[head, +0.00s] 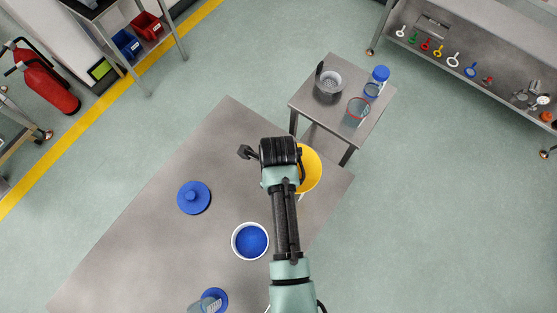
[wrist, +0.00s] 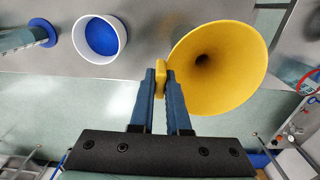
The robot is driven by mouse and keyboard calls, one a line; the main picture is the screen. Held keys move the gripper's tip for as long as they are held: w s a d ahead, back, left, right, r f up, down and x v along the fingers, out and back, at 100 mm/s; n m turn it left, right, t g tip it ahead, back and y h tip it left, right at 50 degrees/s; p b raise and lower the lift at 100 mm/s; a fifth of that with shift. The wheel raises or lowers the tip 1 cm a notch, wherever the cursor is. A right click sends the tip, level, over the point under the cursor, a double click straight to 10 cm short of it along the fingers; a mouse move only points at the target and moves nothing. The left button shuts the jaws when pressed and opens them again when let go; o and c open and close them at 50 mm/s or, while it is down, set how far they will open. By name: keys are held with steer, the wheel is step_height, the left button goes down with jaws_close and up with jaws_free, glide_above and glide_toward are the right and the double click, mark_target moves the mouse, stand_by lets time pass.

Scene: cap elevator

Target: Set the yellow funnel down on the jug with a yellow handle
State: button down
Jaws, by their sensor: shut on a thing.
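My gripper (wrist: 160,82) is shut on the yellow tab at the side of the yellow funnel (wrist: 218,65). In the wrist view the funnel's wide mouth faces the camera, with its dark hole in the middle. In the head view the funnel (head: 313,170) shows partly from behind my wrist, over the far right edge of the steel table. My fingers are hidden there. I cannot make out a yellow handle on any vessel. A clear vessel with a red rim (head: 357,111) stands on the small side table.
The steel table (head: 130,240) holds a blue lidlike disc (head: 194,197), a white tub with blue inside (head: 251,241) and a clear cylinder on a blue base (head: 213,300). The side table (head: 304,97) also holds a grey pot (head: 329,84) and a blue-capped bottle (head: 380,76).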

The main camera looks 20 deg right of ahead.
steer(key=shift+f+b, duration=0.4)
steer(key=shift+f, duration=0.3)
stand_by(0.3)
steer(key=shift+f+b, duration=1.4)
steer(key=shift+f, duration=1.05)
steer(key=c, duration=0.8)
jaws_free()
steer(key=shift+r+p, duration=3.45)
steer(key=shift+r, duration=0.1)
